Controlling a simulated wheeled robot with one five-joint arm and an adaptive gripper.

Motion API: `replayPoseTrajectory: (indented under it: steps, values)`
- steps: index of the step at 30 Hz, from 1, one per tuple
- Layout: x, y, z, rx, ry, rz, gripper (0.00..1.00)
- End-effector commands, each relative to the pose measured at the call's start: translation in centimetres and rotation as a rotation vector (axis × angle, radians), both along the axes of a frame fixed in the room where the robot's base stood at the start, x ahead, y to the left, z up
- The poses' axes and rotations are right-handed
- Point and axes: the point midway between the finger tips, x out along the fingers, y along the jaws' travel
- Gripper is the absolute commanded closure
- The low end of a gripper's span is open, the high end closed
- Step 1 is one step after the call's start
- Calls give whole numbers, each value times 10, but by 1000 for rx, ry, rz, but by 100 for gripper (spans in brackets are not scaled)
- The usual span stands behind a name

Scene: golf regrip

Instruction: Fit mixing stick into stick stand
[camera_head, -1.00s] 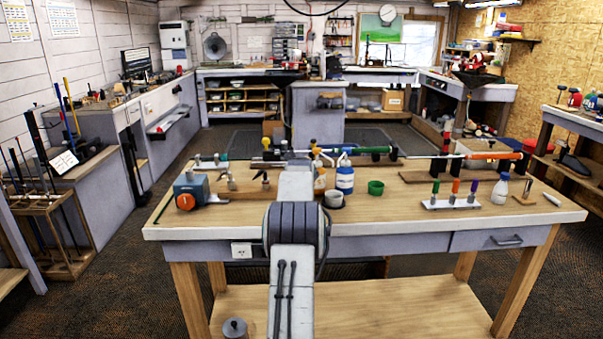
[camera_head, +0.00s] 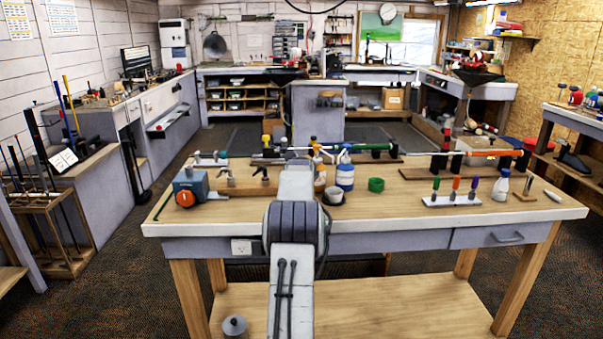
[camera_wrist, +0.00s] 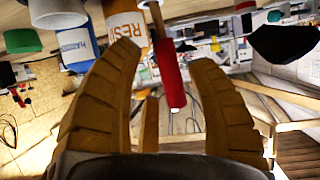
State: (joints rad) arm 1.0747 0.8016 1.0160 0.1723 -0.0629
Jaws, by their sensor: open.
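In the wrist view a stick with a red end (camera_wrist: 171,78), likely the mixing stick, shows between the fingers of my gripper (camera_wrist: 166,75). The fingers are spread, with a gap on both sides of the red part. The stick's thin, light part runs up past the resin bottle (camera_wrist: 126,22); its far end is out of frame. In the head view my arm hides the gripper and the stick. A small wooden block with an upright piece (camera_head: 525,190), possibly the stick stand, is at the table's right.
A blue-labelled bottle (camera_head: 345,172), a green cup (camera_head: 376,185) and a pale cup (camera_head: 333,196) stand right of my arm. A white rack (camera_head: 452,200) holds colored-handled tools, with a white bottle (camera_head: 500,189) beside it. An orange-knobbed device (camera_head: 187,190) is at left.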

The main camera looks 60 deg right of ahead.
Motion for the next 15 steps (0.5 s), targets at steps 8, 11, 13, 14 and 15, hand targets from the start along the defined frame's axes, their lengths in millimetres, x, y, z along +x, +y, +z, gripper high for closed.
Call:
replayPoseTrajectory:
  steps: [8, 11, 13, 14, 15]
  values:
    - [-2, 4, 3, 0, 0, 0, 49]
    - [-5, 10, 7, -1, 0, 0, 49]
    - [-8, 15, 9, 0, 0, 0, 49]
    - [-10, 18, 10, 0, 0, 0, 49]
    - [-12, 22, 12, -1, 0, 0, 49]
